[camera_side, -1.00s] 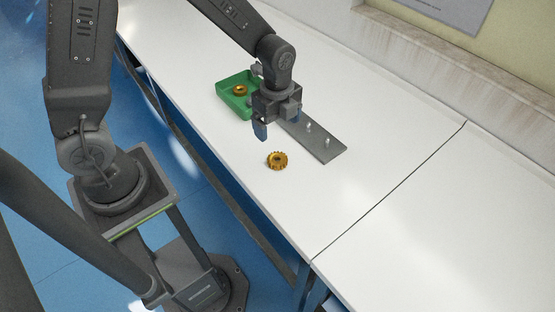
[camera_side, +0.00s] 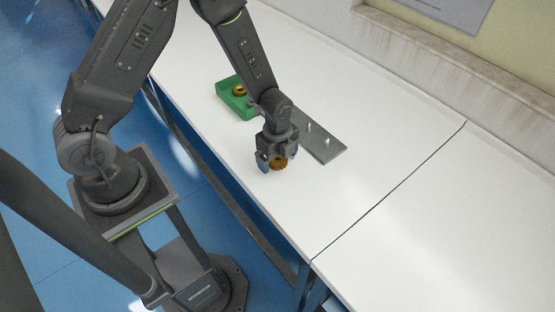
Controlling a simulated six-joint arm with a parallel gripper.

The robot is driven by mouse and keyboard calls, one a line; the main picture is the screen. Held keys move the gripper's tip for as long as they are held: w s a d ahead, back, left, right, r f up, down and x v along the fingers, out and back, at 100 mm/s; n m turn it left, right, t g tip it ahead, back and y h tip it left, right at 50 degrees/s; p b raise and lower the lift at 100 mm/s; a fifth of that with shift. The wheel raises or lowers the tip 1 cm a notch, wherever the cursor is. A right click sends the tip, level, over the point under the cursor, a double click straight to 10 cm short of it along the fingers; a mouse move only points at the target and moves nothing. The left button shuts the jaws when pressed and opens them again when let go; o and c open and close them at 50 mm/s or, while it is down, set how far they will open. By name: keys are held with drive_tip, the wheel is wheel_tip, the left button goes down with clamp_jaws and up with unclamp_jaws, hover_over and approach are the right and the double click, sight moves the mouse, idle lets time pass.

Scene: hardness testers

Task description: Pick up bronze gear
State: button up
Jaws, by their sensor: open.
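A bronze gear (camera_side: 279,163) lies on the white table, partly hidden by my gripper. My gripper (camera_side: 277,167) points down at it, open, with its blue-tipped fingers on either side of the gear. I cannot tell whether the fingers touch it. A second bronze gear (camera_side: 239,90) sits in the green tray (camera_side: 236,106) behind and to the left.
A grey plate (camera_side: 325,151) with upright pegs lies just right of my gripper. The white table (camera_side: 400,140) is clear to the right and in front. A wall with a stone ledge (camera_side: 430,65) runs along the back.

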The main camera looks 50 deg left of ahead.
drive_tip(key=shift+c, duration=0.5)
drive_tip(key=c, duration=1.1)
